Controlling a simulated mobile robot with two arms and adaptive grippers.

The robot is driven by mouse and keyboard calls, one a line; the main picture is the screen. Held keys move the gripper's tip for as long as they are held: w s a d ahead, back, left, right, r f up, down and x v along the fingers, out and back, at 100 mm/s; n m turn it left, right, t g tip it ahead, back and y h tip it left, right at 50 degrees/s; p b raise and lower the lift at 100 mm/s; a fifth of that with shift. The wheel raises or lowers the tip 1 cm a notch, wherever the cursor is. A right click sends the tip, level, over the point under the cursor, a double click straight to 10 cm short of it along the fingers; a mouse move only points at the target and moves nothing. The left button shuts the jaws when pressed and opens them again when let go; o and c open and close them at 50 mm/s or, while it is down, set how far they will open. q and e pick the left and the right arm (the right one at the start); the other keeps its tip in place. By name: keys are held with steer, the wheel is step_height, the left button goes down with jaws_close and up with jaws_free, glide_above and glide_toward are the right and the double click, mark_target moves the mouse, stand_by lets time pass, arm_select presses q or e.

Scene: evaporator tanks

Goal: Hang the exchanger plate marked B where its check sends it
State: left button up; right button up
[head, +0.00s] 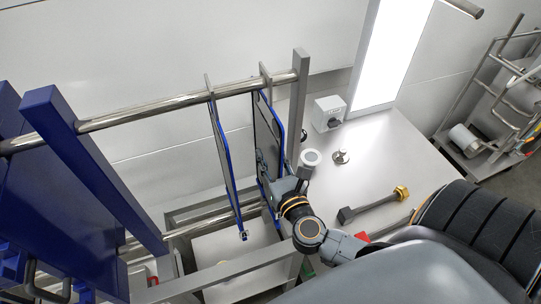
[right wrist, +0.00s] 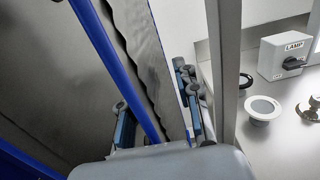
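Two thin exchanger plates with blue edges hang from the upper steel rail. The left plate (head: 222,150) hangs apart from the right plate (head: 266,130). I can read no letter on either one, so I cannot tell which is marked B. My right gripper (head: 270,178) is at the right plate's lower part. In the right wrist view my right gripper (right wrist: 155,108) has a finger on each side of a blue-edged plate (right wrist: 150,65). A gap shows between the left finger and the plate, so the gripper looks open. My left gripper is not in view.
Blue frame parts (head: 85,170) stand at the left, with a steel upright (head: 299,100) at the rail's right end. The counter (head: 385,165) holds a lamp switch box (head: 329,113), a white round fitting (head: 311,158) and a brass-ended tool (head: 375,206). A lit panel (head: 390,50) stands behind.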

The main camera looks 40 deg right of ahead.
steer(key=shift+s+f, duration=0.1)
steer(key=v, duration=1.1)
steer(key=shift+s+a, duration=0.2)
steer(key=shift+s, duration=0.2)
steer(key=shift+r, duration=0.2)
